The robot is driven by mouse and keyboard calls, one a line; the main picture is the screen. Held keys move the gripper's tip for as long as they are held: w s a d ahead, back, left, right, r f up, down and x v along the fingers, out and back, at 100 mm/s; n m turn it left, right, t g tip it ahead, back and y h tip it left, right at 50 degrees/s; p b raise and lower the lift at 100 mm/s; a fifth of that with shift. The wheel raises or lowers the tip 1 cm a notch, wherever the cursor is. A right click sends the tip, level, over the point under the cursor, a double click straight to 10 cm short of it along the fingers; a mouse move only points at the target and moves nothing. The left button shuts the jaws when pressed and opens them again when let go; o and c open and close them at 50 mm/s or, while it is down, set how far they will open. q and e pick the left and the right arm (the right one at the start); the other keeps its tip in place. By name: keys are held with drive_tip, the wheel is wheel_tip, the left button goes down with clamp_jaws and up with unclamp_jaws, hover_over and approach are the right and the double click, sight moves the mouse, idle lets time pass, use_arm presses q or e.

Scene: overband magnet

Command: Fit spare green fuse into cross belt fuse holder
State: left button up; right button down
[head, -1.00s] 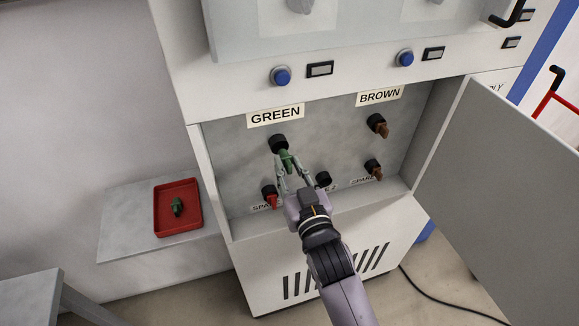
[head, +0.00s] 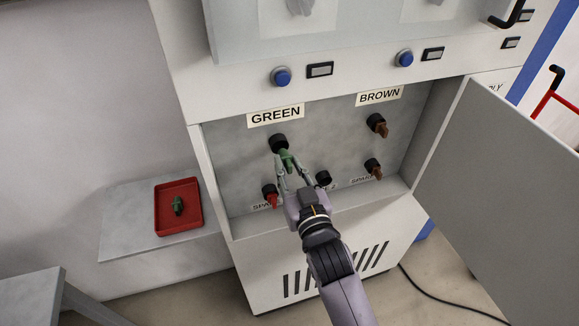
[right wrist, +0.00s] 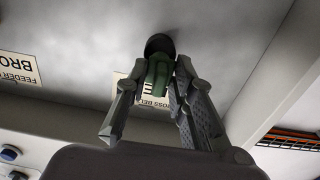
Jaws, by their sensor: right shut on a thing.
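A green fuse (head: 286,160) is between the fingers of my right gripper (head: 290,168), which is shut on it. The fuse's far end is at the black fuse holder (head: 278,141) under the GREEN label (head: 275,115). In the right wrist view the green fuse (right wrist: 158,77) lines up with the dark holder (right wrist: 159,44) and appears to meet it; how deep it sits cannot be told. Another green fuse (head: 178,206) lies in the red tray (head: 160,219) on the left shelf. My left gripper is not in view.
An empty-looking black holder (head: 323,178) is just right of my gripper. A red fuse (head: 270,198) sits lower left in the recess, and brown fuses (head: 379,128) (head: 374,171) sit at right. The open cabinet door (head: 500,185) bounds the right side.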

sight(285, 157)
drive_tip(key=shift+x, duration=1.8)
drive_tip(key=c, duration=1.3)
unclamp_jaws()
drive_tip(key=shift+s+d, duration=0.1)
drive_tip(key=shift+s, duration=0.2)
drive_tip(key=v, duration=1.1)
drive_tip(key=shift+s, duration=0.2)
drive_tip(key=shift+o, duration=0.4)
